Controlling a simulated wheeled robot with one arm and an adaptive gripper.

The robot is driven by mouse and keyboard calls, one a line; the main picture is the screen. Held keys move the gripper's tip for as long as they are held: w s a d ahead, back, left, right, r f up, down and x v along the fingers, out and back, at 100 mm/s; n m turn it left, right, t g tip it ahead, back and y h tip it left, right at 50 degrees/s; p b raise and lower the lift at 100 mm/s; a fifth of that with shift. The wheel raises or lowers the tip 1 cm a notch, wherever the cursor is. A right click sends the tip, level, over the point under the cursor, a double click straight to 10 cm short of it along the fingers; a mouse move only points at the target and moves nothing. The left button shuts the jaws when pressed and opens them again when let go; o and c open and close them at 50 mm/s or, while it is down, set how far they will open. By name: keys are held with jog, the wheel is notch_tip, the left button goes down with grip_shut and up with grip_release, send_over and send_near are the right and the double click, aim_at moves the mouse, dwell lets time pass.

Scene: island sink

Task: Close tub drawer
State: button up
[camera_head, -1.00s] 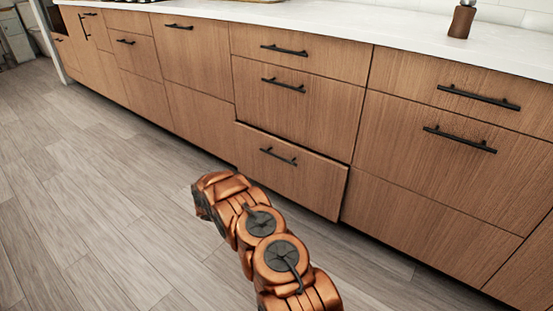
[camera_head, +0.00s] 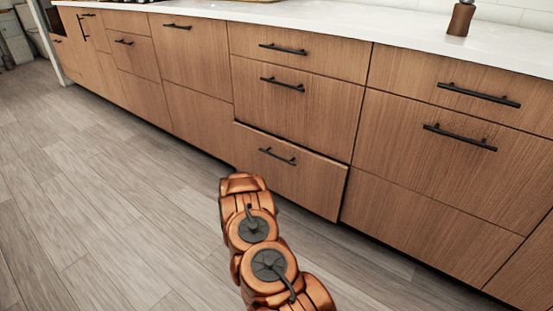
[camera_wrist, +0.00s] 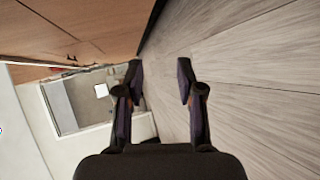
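The drawer (camera_head: 285,178) is the bottom wooden front in the middle of the cabinet run, with a black bar handle (camera_head: 278,157). It stands slightly proud of the fronts around it, with a dark gap along its top and right edges. My gripper (camera_wrist: 160,78) shows in the wrist view with its two dark fingers apart and nothing between them. In the head view my copper arm is in front of and below the drawer's left part; the gripper itself is hidden there. I cannot tell whether it touches the drawer.
Other wooden drawers with black handles, such as the one above (camera_head: 300,98), look shut. A white countertop (camera_head: 330,22) runs along the top, with a brown bottle (camera_head: 461,18) at the right. The wooden floor (camera_head: 100,200) is clear at left.

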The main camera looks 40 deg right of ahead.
jog(key=s+d+r+m+h, duration=0.25)
jog(key=d+r+h, duration=0.2)
jog(key=d, duration=0.25)
jog(key=m+g+h, duration=0.2)
jog(key=m+h, duration=0.1)
jog(key=h, duration=0.4)
send_near(277, 157)
jog(key=f+x, duration=0.1)
jog(key=x, duration=0.2)
jog(key=shift+y, duration=0.25)
jog(key=shift+r+b+x, duration=0.2)
jog(key=shift+b+x, duration=0.75)
jog(key=shift+x, duration=0.95)
jog(key=shift+r+b+x, duration=0.2)
jog(key=shift+b+x, duration=0.7)
jog(key=shift+x, duration=1)
jog(key=shift+a, duration=0.1)
jog(key=shift+c, duration=0.3)
grip_shut()
